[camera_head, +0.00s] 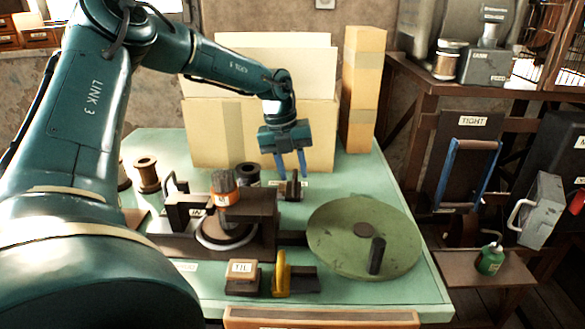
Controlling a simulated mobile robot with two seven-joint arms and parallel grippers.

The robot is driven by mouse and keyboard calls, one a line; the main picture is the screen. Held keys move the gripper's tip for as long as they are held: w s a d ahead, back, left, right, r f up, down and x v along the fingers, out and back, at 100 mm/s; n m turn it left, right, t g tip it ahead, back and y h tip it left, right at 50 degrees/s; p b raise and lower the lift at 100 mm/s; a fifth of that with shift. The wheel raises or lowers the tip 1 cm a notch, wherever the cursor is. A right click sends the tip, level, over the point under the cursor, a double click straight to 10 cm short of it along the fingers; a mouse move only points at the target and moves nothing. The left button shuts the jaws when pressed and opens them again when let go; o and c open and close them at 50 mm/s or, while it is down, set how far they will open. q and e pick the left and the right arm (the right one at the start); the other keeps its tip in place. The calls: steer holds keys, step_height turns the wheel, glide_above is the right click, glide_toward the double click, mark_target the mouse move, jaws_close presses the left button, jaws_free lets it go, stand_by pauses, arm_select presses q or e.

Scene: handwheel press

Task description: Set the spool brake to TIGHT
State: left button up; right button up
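A dark upright panel (429,180) at the right carries a white label reading TIGHT (473,121). My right gripper is not in view.
The green table (400,289) holds a large green handwheel (345,228) with a dark knob, a dark press (258,232), spools (147,175) and cardboard boxes (205,128). A green oil can (490,260) stands on a low shelf at right. A grey box (541,210) stands right of the panel.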

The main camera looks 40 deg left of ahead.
arm_select(q)
steer(key=shift+c, duration=0.2)
jaws_close()
stand_by(0.3)
